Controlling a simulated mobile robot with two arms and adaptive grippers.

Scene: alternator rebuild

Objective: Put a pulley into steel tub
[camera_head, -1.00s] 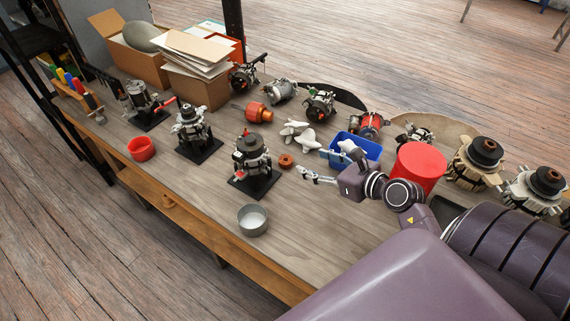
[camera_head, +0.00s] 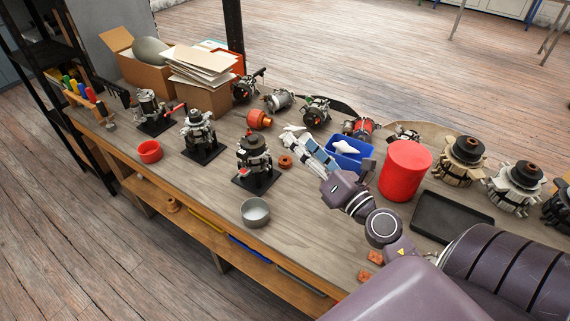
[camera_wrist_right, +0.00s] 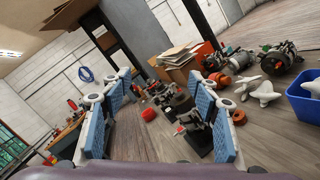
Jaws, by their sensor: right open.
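A small brown-orange ring, which looks like the pulley (camera_head: 285,161), lies flat on the workbench just right of the nearest alternator stand. It also shows in the right wrist view (camera_wrist_right: 239,117), beside the right finger. The steel tub (camera_head: 255,221) is a small grey round bowl near the front edge; it looks empty. My right gripper (camera_head: 293,136) is open and empty, reaching over the bench from the right, beyond and right of the ring. Its blue-padded fingers stand wide apart in the wrist view (camera_wrist_right: 166,95). My left gripper is not in view.
An alternator on a black stand (camera_head: 254,158) stands close to the ring's left. A blue bin (camera_head: 352,163) and a red cylinder (camera_head: 405,170) are near my right wrist. A red bowl (camera_head: 150,152) sits further left. Bare bench lies around the tub.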

